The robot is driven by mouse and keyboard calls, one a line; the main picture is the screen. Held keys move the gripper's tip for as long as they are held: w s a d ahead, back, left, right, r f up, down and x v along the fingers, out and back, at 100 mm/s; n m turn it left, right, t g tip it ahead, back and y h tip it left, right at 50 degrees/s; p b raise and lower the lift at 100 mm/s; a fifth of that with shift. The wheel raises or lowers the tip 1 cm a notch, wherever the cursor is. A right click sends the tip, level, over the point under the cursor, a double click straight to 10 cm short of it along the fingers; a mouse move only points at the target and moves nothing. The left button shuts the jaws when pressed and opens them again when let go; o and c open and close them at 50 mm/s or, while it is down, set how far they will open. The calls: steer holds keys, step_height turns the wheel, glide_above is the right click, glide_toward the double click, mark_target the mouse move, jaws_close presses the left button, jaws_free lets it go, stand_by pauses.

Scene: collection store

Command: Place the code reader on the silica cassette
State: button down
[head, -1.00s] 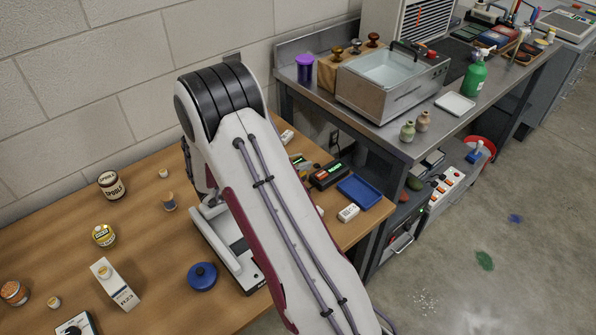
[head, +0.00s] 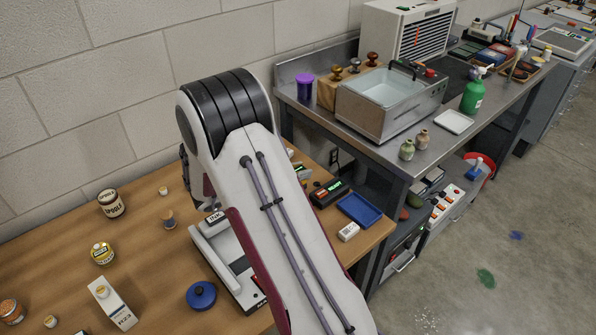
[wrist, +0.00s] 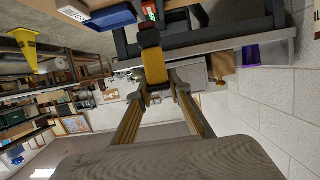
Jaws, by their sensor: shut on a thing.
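In the wrist view my gripper (wrist: 160,88) is shut on a yellow and black tool, which I take for the code reader (wrist: 153,65). It is held clear between the two fingers. In the head view my arm hides the gripper and the reader. A small white box with dark marking (head: 348,231) lies on the wooden table beside a blue tray; it also shows in the wrist view (wrist: 75,12). It may be the silica cassette, but its label is too small to read.
The blue tray (head: 360,209) and a dark device with a lit green display (head: 329,193) stand near the white box. A white and grey device (head: 228,262), a blue lidded pot (head: 201,295) and several jars stand left. A steel bench (head: 425,143) with a water basin adjoins behind.

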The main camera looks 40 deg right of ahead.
steer(key=shift+w+a, duration=0.1)
stand_by(0.3)
steer(key=w+a+r+n+t+y, duration=0.2)
steer(key=w+a+n+t, duration=0.2)
steer(key=w+a, duration=0.6)
steer(key=w+a+r+n+t+y, duration=0.3)
steer(key=w+a, duration=0.4)
steer(key=a, duration=0.6)
steer(key=w+a+r+n+t+y, duration=0.15)
steer(key=w+a+n+t, duration=0.35)
steer(key=w+a, duration=0.5)
steer(key=a+r+n+t+y, duration=0.2)
steer(key=a+n+y, duration=0.5)
steer(key=a, duration=1.4)
steer(key=s+a+f+n+g+y, duration=0.1)
steer(key=s+a+n+y, duration=0.1)
steer(key=a, duration=0.6)
steer(key=s+a+f+n+g+y, duration=0.1)
steer(key=s+a+n+y, duration=0.2)
steer(key=a+y, duration=0.2)
steer(key=s+a+f+n+g+y, duration=0.1)
steer(key=s+a+n+g+y, duration=0.1)
steer(key=a, duration=0.8)
steer(key=shift+s+a+f+n+y, duration=0.4)
steer(key=shift+n+y, duration=0.1)
steer(key=shift+y, duration=0.15)
steer(key=shift+f, duration=0.15)
